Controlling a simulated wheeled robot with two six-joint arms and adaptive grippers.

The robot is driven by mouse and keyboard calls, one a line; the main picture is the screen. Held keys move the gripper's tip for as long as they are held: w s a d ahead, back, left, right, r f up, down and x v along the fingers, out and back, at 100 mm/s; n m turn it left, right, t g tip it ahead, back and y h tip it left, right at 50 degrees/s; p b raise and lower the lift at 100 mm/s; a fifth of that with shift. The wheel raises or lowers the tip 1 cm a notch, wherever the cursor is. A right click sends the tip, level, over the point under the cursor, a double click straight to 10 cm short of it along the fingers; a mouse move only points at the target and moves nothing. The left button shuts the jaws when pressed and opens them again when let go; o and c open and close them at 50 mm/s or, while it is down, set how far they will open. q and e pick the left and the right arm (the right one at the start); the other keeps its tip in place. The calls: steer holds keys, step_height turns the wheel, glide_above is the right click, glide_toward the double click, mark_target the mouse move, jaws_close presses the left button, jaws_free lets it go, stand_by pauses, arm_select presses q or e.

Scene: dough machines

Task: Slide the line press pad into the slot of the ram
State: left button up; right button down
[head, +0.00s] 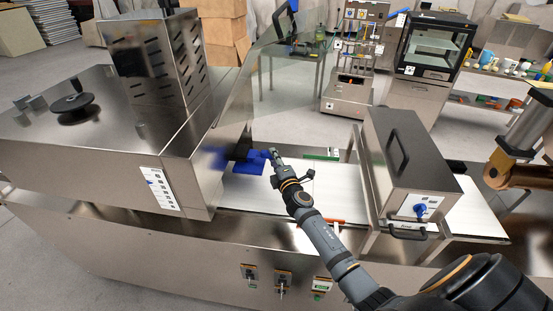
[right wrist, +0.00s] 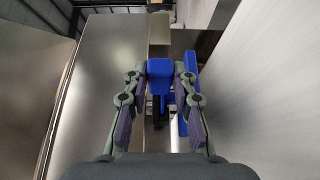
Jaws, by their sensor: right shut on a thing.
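The blue line press pad (head: 247,171) is at the end of my right gripper (head: 273,158), low over the white belt in the head view. The right gripper is shut on it. In the right wrist view, the pad's blue block (right wrist: 160,74) sits between the two fingers (right wrist: 163,98), and a longer blue part (right wrist: 188,88) shows beside the right finger. A grey metal piece (right wrist: 159,32) stands just beyond the pad; I cannot tell whether it is the ram. The slot is not clearly visible. My left gripper is not in view.
The large steel machine housing (head: 185,160) stands left of the gripper. A clear guard (head: 250,75) rises over the pad. The white belt (head: 330,187) runs right under a steel box with a black handle (head: 405,165). The belt between them is mostly open.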

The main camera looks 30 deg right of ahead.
mark_target(264, 156)
steer(key=shift+w+a, duration=0.35)
steer(key=shift+a, duration=0.1)
stand_by(0.8)
steer(key=shift+w+a, duration=0.1)
steer(key=shift+a, duration=0.05)
steer(key=shift+w+a, duration=0.25)
steer(key=shift+a, duration=0.05)
steer(key=shift+f+b, duration=0.1)
steer(key=shift+b, duration=0.35)
steer(key=shift+w+a, duration=0.1)
steer(key=shift+a, duration=0.05)
stand_by(0.9)
steer(key=shift+w+a, duration=0.15)
steer(key=shift+a, duration=0.1)
